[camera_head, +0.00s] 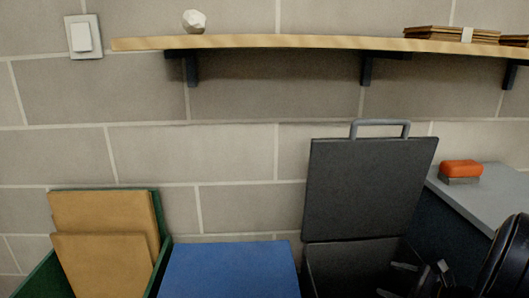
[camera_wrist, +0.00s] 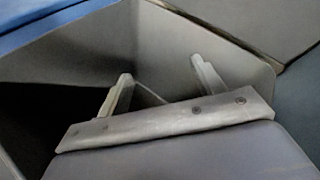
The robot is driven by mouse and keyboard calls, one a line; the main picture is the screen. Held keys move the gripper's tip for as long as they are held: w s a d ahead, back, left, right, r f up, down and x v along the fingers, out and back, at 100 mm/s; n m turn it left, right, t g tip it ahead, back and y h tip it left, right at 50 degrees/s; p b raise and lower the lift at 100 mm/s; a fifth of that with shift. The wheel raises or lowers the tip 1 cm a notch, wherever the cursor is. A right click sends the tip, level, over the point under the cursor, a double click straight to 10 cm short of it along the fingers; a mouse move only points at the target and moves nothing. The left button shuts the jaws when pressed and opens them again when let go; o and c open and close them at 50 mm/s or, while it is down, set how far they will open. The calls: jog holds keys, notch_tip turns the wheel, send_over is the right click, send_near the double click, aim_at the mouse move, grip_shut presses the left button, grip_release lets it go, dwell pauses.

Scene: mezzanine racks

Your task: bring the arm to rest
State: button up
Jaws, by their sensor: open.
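My gripper (camera_head: 394,279) is at the lower right of the head view, at the open dark grey box (camera_head: 335,262). In the wrist view my gripper (camera_wrist: 161,70) has its two fingers apart, with nothing between them. The fingers point into the same box (camera_wrist: 185,32), whose inner walls show around them. I cannot tell how deep they reach. The box lid (camera_head: 370,188) stands raised against the wall, with a grey handle (camera_head: 380,123) on top. The left part of the box interior is in dark shadow.
A blue surface (camera_head: 230,270) lies left of the box. A green bin (camera_head: 160,250) with cardboard pieces (camera_head: 105,230) stands farther left. An orange-handled brush (camera_head: 461,171) lies on a grey top (camera_head: 490,185) at right. A wooden shelf (camera_head: 300,42) crosses the wall above.

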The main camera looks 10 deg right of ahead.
jog(key=shift+w+a+r+p, duration=0.15)
jog(key=shift+w+r+p, duration=0.1)
jog(key=shift+r+p, duration=0.4)
jog(key=shift+w+a+r+p, duration=0.1)
jog(key=shift+w+r+p, duration=0.2)
jog(key=shift+r+p, duration=0.4)
jog(key=shift+w+a+r+p, duration=0.15)
jog(key=shift+w+r+p, duration=0.1)
jog(key=shift+r+p, duration=0.4)
